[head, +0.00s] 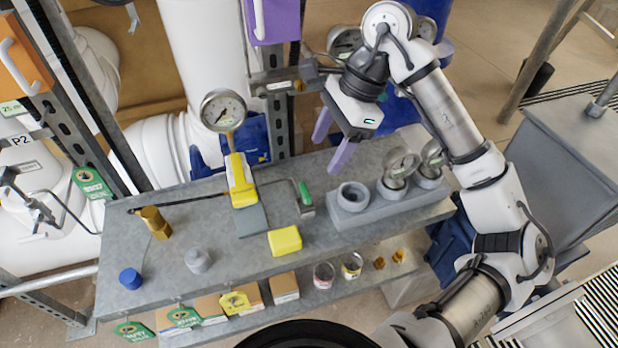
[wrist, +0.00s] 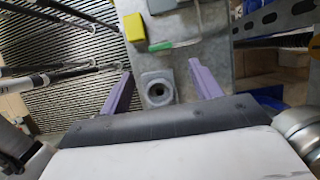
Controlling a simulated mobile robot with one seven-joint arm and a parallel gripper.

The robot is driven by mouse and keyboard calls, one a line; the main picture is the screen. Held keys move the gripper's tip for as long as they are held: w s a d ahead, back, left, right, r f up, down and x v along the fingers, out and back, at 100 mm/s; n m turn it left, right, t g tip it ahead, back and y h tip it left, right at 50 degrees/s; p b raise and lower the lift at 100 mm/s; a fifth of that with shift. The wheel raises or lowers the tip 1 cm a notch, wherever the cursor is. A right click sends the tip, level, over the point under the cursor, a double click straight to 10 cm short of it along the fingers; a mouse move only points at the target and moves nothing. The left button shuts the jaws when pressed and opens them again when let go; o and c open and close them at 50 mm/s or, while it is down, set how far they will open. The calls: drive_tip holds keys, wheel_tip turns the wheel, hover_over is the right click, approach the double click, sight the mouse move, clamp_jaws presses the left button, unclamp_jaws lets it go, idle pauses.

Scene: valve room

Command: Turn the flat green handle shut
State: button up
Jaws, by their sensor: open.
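A green handle (head: 305,193) shows on the grey metal bench, at the end of a thin dark bent rod. A small grey piece sits just below it. I cannot tell whether it is a valve lever or a tool's grip. In the wrist view a narrow green piece (wrist: 160,46) lies beyond my fingertips, near a yellow block. My gripper (head: 331,150) is open and empty, with two purple fingers apart, above the back of the bench and up and right of the green handle. In the wrist view my gripper (wrist: 160,72) frames a grey socket block.
The grey socket block (head: 353,196) and round gauges (head: 397,168) stand right of the green handle. A yellow block (head: 285,241) lies in front. A yellow-stemmed gauge (head: 223,111) stands left. A steel post and white pipes stand behind. The bench's (head: 180,215) left part has some bare room.

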sight(306, 189)
drive_tip(key=p+x, duration=0.2)
drive_tip(key=x, duration=0.8)
drive_tip(key=shift+a+f, duration=0.1)
drive_tip(key=c, duration=1)
drive_tip(key=shift+f+b, duration=0.15)
drive_tip(key=shift+b, duration=0.2)
